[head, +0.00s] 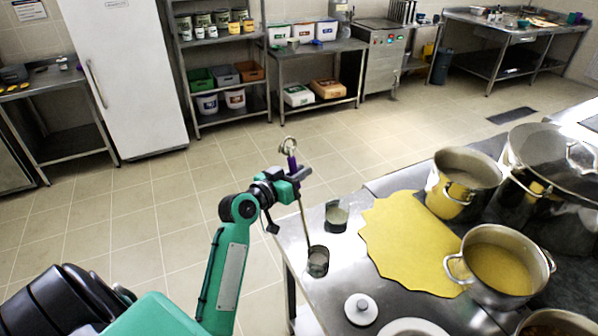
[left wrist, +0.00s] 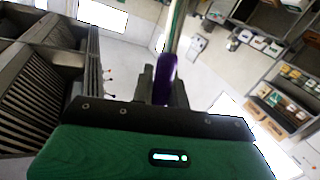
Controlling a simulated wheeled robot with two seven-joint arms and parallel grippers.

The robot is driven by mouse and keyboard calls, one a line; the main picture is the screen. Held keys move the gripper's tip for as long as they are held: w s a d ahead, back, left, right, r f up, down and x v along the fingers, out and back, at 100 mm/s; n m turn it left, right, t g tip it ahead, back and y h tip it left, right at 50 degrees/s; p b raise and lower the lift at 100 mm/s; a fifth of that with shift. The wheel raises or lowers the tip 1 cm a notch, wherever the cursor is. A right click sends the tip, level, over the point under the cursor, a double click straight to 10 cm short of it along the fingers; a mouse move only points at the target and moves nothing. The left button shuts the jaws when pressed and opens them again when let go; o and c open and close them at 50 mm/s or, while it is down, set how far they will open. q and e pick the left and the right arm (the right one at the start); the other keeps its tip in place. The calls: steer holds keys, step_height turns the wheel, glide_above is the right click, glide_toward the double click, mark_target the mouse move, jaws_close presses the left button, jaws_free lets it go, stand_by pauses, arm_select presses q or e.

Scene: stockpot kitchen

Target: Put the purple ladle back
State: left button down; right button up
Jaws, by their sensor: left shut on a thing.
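My left gripper (head: 299,175) is shut on the purple handle of the ladle (head: 291,163), beyond the near left edge of the steel table. The ladle is nearly upright, with a hooked metal end at the top and a thin shaft running down. The shaft's lower end meets a small dark cup-like shape (head: 317,262) at the table's left edge; I cannot tell whether it is inside, in front of it or part of it. A similar dark container (head: 336,216) stands just behind. In the left wrist view the purple handle (left wrist: 165,78) sits between the fingers. My right gripper is not in view.
On the steel table (head: 357,184) are a yellow mat (head: 405,245), a pot of yellow soup (head: 500,268), a taller pot (head: 462,182) and a large lidded stockpot (head: 555,175). A white lid (head: 361,309) lies near the front. The floor to the left is clear.

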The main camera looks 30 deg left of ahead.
arm_select(q)
steer(key=c, duration=1.4)
jaws_free()
steer(key=shift+f, duration=0.1)
steer(key=shift+s+a+r+b, duration=0.25)
steer(key=shift+s+b, duration=0.4)
steer(key=shift+s, duration=1.35)
steer(key=shift+s+a+r+b, duration=0.1)
steer(key=shift+s+a+b, duration=0.4)
steer(key=shift+s, duration=1.45)
steer(key=shift+s+a+r+b, duration=0.2)
steer(key=shift+s+b, duration=0.55)
steer(key=shift+s, duration=1.25)
